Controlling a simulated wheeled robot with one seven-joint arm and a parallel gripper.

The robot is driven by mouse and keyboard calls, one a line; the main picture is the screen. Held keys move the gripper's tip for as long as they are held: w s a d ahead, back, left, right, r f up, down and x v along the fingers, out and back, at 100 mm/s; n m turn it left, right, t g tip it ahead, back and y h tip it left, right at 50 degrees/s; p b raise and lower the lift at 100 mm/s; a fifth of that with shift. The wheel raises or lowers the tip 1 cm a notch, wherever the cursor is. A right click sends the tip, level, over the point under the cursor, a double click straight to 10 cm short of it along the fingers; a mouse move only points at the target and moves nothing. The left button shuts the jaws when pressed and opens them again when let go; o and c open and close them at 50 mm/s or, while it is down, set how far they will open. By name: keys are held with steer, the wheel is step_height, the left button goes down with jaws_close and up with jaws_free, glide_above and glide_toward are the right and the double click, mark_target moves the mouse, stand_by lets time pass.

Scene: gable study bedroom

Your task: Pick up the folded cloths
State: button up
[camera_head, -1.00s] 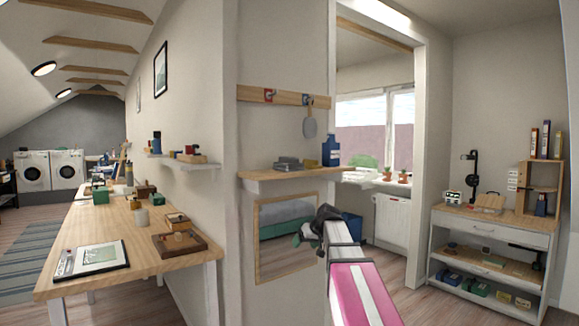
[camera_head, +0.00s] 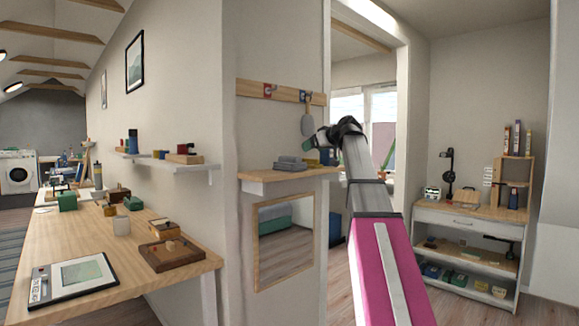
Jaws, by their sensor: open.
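The folded cloths (camera_head: 289,163) are a small grey stack on the wooden wall shelf (camera_head: 285,175), left of its middle. My gripper (camera_head: 316,140) is at the end of my raised pink and grey arm. In the picture it is just right of the cloths and a little above them. It is apart from them and holds nothing that I can see. The fingers are small and dark, and the depth between gripper and cloths is hard to judge. A blue container (camera_head: 327,157) at the shelf's right end is partly hidden behind my arm.
A hook rail (camera_head: 281,92) with a hanging paddle-like item (camera_head: 307,122) is above the shelf, and a mirror (camera_head: 286,240) is below. A long wooden desk (camera_head: 75,250) with several items stands at left. A white shelf unit (camera_head: 466,240) stands at right.

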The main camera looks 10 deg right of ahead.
mark_target(290, 163)
steer(key=x, duration=0.5)
steer(key=shift+w+f, duration=0.1)
steer(key=shift+x, duration=2.7)
steer(key=shift+a, duration=0.15)
steer(key=shift+c, duration=0.3)
steer(key=c, duration=1)
